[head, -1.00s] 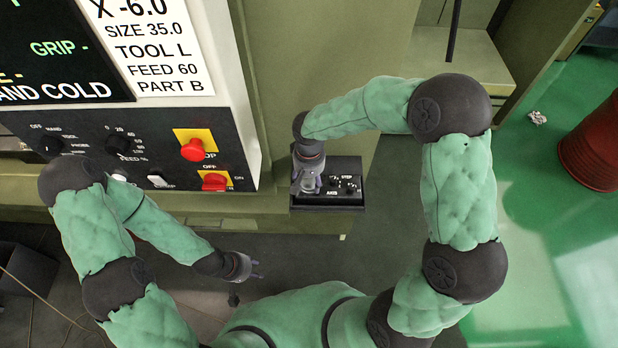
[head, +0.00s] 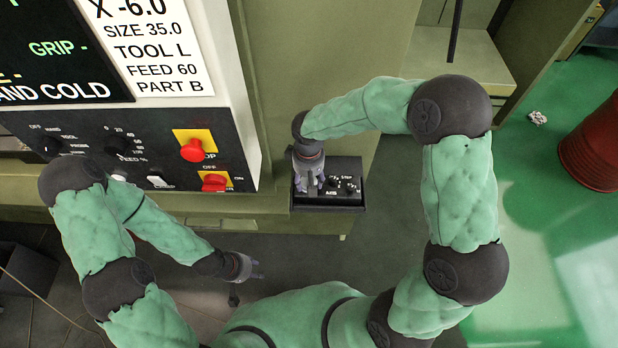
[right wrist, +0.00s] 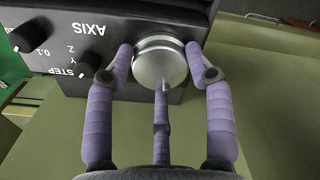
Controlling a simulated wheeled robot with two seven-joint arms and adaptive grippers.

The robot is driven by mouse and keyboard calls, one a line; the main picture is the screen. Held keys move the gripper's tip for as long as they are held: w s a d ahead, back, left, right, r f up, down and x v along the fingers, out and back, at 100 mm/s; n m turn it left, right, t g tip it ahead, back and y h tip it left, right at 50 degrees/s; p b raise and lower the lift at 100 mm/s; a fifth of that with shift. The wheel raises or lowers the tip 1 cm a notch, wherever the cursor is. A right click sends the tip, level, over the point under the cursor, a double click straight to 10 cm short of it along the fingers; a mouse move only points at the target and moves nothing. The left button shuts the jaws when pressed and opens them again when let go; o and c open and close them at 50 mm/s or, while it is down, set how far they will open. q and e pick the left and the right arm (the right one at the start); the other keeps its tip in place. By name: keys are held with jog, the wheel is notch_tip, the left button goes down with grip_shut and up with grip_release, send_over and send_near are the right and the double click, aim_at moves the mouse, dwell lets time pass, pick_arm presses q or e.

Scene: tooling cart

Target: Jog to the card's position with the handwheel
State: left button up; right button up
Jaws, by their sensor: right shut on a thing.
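The white card (head: 155,48) on the machine reads X -6.0, SIZE 35.0, TOOL L, FEED 60, PART B. Its top is cut off by the head view's edge. The silver round handwheel (right wrist: 160,62) sits on the black pendant box (head: 335,199), beside the AXIS and STEP knobs. My right gripper (head: 308,188) is over the box's left part and hides the wheel in the head view. In the right wrist view its purple fingers (right wrist: 160,65) are shut around the wheel's rim. My left gripper (head: 256,268) is open and empty, low in front of the machine.
The dark screen (head: 60,50) is partly cut off. The panel below it has knobs, a red STOP button (head: 194,150) and a red OFF/ON switch (head: 214,182). A red drum (head: 595,150) stands on the green floor at right.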

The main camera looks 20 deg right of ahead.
jog(key=n, duration=0.4)
jog(key=shift+n+p, duration=0.3)
jog(key=shift+p, duration=0.05)
jog(key=n+p, duration=0.1)
jog(key=n, duration=0.2)
jog(key=shift+s+a+n, duration=0.1)
jog(key=shift+n, duration=0.3)
jog(key=n+p, duration=0.1)
jog(key=n, duration=0.3)
jog(key=shift+s, duration=0.1)
jog(key=shift+n+p, duration=0.85)
jog(key=shift+n, duration=0.85)
jog(key=o, duration=1.2)
jog(key=shift+c, duration=0.2)
